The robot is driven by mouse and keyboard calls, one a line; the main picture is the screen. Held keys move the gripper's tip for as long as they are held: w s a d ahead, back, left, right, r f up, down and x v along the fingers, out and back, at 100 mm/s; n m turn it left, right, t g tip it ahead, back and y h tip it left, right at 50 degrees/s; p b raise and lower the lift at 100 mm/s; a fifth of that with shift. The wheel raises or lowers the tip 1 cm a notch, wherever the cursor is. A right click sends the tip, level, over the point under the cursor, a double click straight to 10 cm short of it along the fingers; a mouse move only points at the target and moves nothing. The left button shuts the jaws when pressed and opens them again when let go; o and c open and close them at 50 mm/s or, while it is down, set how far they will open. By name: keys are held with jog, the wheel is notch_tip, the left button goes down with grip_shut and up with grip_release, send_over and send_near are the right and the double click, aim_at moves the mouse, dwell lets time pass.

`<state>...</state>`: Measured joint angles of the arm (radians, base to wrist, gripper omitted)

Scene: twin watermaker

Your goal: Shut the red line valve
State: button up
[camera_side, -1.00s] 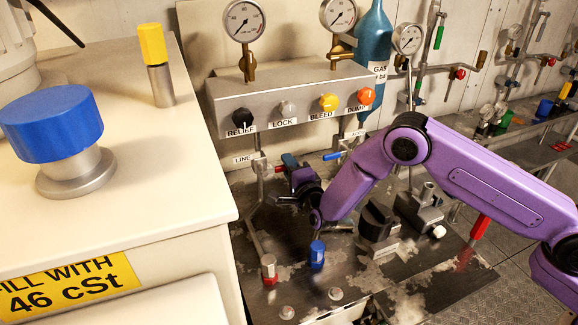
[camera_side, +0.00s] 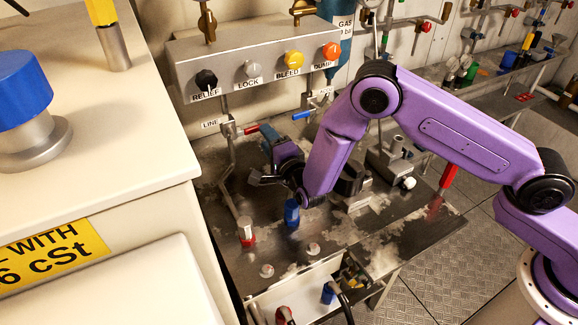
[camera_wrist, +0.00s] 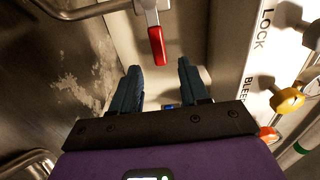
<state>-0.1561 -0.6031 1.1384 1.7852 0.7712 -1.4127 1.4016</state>
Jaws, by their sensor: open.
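The red line valve handle (camera_side: 252,129) sticks out to the right from its grey valve body (camera_side: 229,129), beside the LINE label (camera_side: 210,124). In the wrist view the red handle (camera_wrist: 157,46) hangs from its metal stem at top centre, pointing toward me. My gripper (camera_wrist: 158,72) is open, with its two blue fingers apart. The handle's end lies just beyond the fingertips, between them in the picture, and I see no contact. In the side view my gripper (camera_side: 268,146) is just below and right of the handle.
The grey panel (camera_side: 255,65) with RELIEF, LOCK, BLEED and DUMP knobs stands above and behind. A blue-handled valve (camera_side: 303,115) lies to the right.

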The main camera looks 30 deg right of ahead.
jog(key=s, duration=1.1)
jog(key=shift+s, duration=0.2)
jog(key=s+r+n+g+y, duration=0.3)
jog(key=s+n+g, duration=0.4)
jog(key=s+n, duration=0.1)
jog(key=s+r+n+g+y, duration=0.3)
jog(key=s+n+g, duration=0.35)
jog(key=n, duration=0.25)
jog(key=s+d+r+n+g+h, duration=0.2)
jog(key=s+d+n, duration=0.4)
jog(key=s+d, duration=0.2)
jog(key=s+d+r+n+g+h, duration=0.2)
jog(key=s+d+n, duration=0.5)
jog(key=d, duration=0.6)
jog(key=shift+s+d+r+h, duration=0.3)
jog(key=shift+s+r+h, duration=0.25)
jog(key=shift+s+h, duration=0.3)
